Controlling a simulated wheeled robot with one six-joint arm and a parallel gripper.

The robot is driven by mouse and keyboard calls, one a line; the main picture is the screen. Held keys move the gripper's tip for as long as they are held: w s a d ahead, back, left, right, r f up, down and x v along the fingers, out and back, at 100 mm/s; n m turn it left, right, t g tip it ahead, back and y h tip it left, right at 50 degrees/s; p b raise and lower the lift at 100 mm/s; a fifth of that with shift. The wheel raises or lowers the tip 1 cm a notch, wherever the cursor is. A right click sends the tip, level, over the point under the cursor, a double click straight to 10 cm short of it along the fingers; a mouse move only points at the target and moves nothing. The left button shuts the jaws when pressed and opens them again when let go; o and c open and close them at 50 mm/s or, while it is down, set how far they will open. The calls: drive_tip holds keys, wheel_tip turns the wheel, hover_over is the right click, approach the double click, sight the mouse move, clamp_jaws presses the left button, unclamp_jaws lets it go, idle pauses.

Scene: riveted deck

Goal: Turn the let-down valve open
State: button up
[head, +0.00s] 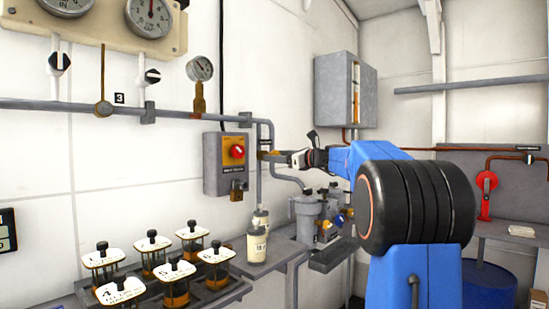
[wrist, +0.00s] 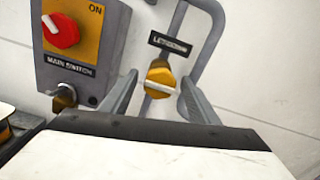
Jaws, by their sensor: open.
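The let-down valve (wrist: 160,78) is a yellow knob with a pale bar across it, below a dark label (wrist: 169,43) whose lettering is blurred. In the wrist view the bar lies nearly level, tilted slightly down to the right. My gripper (wrist: 159,84) is open, with one grey finger on each side of the knob. I see gaps between the fingers and the knob; contact is not visible. In the head view my gripper (head: 274,155) reaches left to the pipe beside the switch box, and the valve is mostly hidden there.
The main switch box (head: 225,164) with a red knob and a padlock (head: 236,190) is close left of the valve. Grey pipes (head: 271,133) run beside it. Jars (head: 257,243), sample holders (head: 173,270) and a grey pot (head: 305,217) stand below.

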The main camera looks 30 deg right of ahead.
drive_tip(key=shift+x, duration=0.85)
drive_tip(key=c, duration=1)
drive_tip(key=shift+c, duration=0.2)
